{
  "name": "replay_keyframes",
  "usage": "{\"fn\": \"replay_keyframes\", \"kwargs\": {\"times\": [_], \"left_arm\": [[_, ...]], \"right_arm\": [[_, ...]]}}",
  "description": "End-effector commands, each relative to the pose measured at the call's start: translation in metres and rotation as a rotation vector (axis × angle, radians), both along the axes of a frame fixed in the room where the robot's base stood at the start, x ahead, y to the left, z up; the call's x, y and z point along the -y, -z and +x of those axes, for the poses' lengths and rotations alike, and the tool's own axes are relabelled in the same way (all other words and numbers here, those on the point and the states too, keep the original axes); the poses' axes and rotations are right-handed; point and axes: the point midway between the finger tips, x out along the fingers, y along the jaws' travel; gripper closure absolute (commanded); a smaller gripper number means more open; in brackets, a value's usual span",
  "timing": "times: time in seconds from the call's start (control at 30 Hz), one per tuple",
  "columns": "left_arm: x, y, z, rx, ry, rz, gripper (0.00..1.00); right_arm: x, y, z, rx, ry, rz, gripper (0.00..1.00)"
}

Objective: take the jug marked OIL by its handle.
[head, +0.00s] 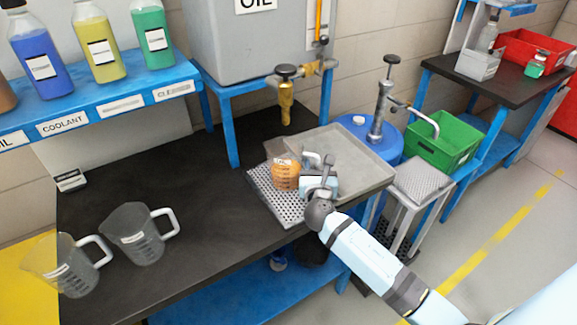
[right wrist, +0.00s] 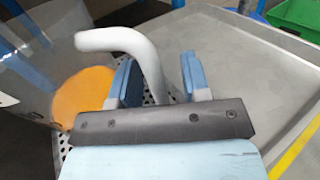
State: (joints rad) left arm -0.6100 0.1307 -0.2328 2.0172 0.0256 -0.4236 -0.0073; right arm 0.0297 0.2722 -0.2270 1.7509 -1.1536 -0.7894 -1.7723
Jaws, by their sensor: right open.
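A clear jug (head: 285,176) holding orange liquid stands upright on a perforated plate under the tap. It has a small white label, too small to read surely. In the right wrist view the jug (right wrist: 84,95) is at the left, and its pale handle (right wrist: 118,40) reaches right and bends down between my fingers. My right gripper (head: 314,163) is at the jug's right side in the head view. In the right wrist view the right gripper (right wrist: 158,80) is open, one finger on each side of the handle, with a gap on the right. My left gripper is not seen.
A grey tray (head: 362,160) lies right of the jug. A brass tap (head: 286,90) hangs above from a grey tank (head: 240,50) marked OIL. Two empty clear jugs (head: 140,240) (head: 70,268) stand at the left. The black bench top (head: 200,210) between is clear.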

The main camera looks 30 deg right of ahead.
Motion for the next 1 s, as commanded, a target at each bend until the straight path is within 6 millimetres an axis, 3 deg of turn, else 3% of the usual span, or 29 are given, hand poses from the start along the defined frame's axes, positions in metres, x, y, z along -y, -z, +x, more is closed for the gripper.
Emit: {"fn": "replay_keyframes", "kwargs": {"times": [0.3,0.5,1.0], "left_arm": [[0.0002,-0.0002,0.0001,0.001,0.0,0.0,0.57],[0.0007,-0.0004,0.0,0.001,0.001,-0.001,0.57],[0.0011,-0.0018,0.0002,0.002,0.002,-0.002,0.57]], "right_arm": [[0.0031,0.0002,0.0057,0.0,-0.001,0.0,0.57],[0.003,0.0001,0.0055,0.0,-0.001,0.001,1.0],[0.0028,-0.004,0.0056,0.003,-0.001,0.001,1.0]]}}
